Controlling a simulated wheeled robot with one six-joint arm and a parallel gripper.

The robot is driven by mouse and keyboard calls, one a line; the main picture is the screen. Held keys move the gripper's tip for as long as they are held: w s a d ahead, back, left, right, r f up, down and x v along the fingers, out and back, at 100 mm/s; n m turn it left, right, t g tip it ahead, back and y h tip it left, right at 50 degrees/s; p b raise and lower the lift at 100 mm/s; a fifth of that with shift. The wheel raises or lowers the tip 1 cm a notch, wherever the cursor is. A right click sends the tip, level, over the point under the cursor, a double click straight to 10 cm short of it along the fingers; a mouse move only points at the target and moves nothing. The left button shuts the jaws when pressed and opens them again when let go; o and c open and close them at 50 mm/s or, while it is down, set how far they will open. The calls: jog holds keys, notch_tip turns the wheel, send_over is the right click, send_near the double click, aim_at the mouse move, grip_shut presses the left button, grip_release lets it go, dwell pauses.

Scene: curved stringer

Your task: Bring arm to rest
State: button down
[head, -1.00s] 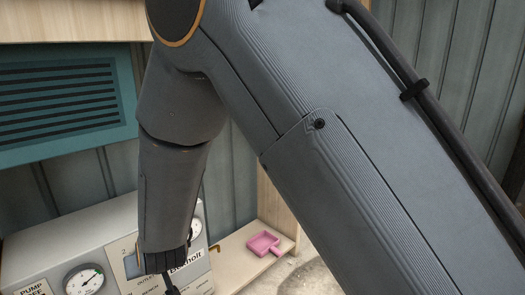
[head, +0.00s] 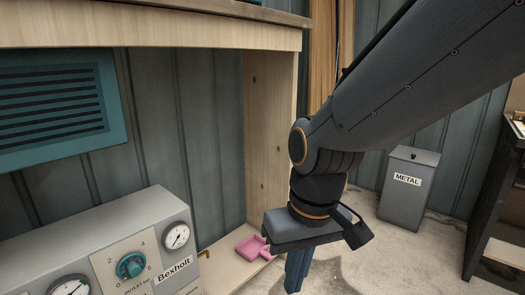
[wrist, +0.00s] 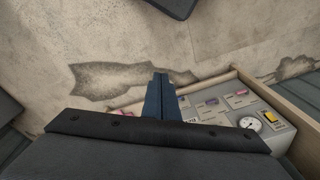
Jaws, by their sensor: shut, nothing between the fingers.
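My gripper (head: 296,270) hangs pointing down from my dark grey arm, right of the pink tray in the head view. Its blue fingers also show in the wrist view (wrist: 160,95), shut together with nothing between them. The fingertips show over the bare floor in the wrist view. My arm reaches in from the upper right of the head view and covers part of the back wall.
A grey pump panel (head: 110,245) marked Bexholt, with gauges and a teal knob, stands at lower left. A pink tray (head: 254,247) lies beside it. A wooden bench (head: 150,30) overhangs them. A grey METAL bin (head: 408,190) stands at right; floor (head: 400,265) before it is clear.

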jog(key=s+d+r+m+h+p, duration=0.1)
jog(key=s+d+r+m+p, duration=0.2)
jog(key=d+r+p, duration=1)
jog(key=p, duration=0.8)
jog(key=shift+s+d+m+g, duration=0.3)
jog(key=shift+m+g, duration=0.1)
